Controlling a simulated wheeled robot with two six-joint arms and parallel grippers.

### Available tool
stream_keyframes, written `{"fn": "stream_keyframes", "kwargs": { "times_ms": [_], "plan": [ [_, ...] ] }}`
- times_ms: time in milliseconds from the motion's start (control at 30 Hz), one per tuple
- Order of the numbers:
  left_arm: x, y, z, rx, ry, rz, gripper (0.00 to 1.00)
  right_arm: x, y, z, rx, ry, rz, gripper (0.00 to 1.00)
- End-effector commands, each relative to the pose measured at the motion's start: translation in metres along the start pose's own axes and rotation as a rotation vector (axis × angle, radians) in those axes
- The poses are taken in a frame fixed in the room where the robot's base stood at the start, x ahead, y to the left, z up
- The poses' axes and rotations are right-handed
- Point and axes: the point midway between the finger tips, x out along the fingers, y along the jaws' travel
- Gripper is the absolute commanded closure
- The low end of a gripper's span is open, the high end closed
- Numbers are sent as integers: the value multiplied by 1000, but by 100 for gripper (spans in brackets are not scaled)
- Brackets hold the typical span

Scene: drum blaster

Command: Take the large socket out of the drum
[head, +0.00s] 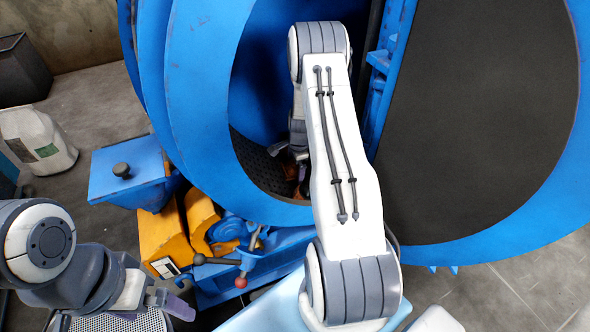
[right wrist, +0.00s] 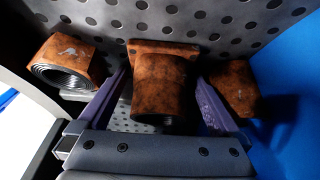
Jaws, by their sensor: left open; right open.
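The blue drum (head: 205,110) stands open, and my right arm reaches into it. In the right wrist view my right gripper (right wrist: 163,82) is open, its purple fingers on either side of a rusty brown cylindrical piece with a wider squared end (right wrist: 160,88). I cannot tell whether the fingers touch it. A hollow, threaded rusty piece (right wrist: 70,65) lies to the left and a rusty block-like piece (right wrist: 234,88) to the right. Which piece is the large socket is unclear. In the head view the arm mostly hides the contents. My left gripper (head: 172,304) is open and empty outside, lower left.
The drum's perforated dark floor (right wrist: 200,18) lies under the pieces, with a blue wall (right wrist: 290,90) close on the right. The round door (head: 470,120) is swung open to the right. A blue box (head: 125,178), yellow parts (head: 165,238) and red-knobbed levers (head: 240,283) crowd the front left.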

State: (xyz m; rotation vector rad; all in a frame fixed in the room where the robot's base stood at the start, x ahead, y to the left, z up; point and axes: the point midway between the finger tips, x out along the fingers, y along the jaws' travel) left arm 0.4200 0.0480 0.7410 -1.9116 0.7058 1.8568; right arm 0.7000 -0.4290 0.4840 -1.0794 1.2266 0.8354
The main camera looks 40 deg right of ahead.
Motion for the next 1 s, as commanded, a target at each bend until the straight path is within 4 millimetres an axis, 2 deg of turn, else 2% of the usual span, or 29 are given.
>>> {"fn": "stream_keyframes", "kwargs": {
  "times_ms": [100,133,267,300,367,400,633,733,1000],
  "plan": [
    [-1,0,0,0,0,0,0,-1,0,0,-1,0,-1,0],
    [-1,0,0,0,0,0,0,-1,0,0,-1,0,-1,8],
    [-1,0,0,0,0,0,0,-1,0,0,-1,0,0,57],
    [-1,0,0,0,0,0,0,-1,0,0,-1,0,0,73],
    [-1,0,0,0,0,0,0,-1,0,0,-1,0,0,96],
    [-1,0,0,0,0,0,0,-1,0,0,-1,0,0,100],
    [-2,0,0,0,0,0,0,-4,-3,0,-1,1,-6,100],
    [-5,0,0,0,0,0,0,-11,-4,0,-2,2,-7,100],
    [-21,2,-1,0,0,0,0,-57,-14,0,-1,2,-9,100]
  ]
}}
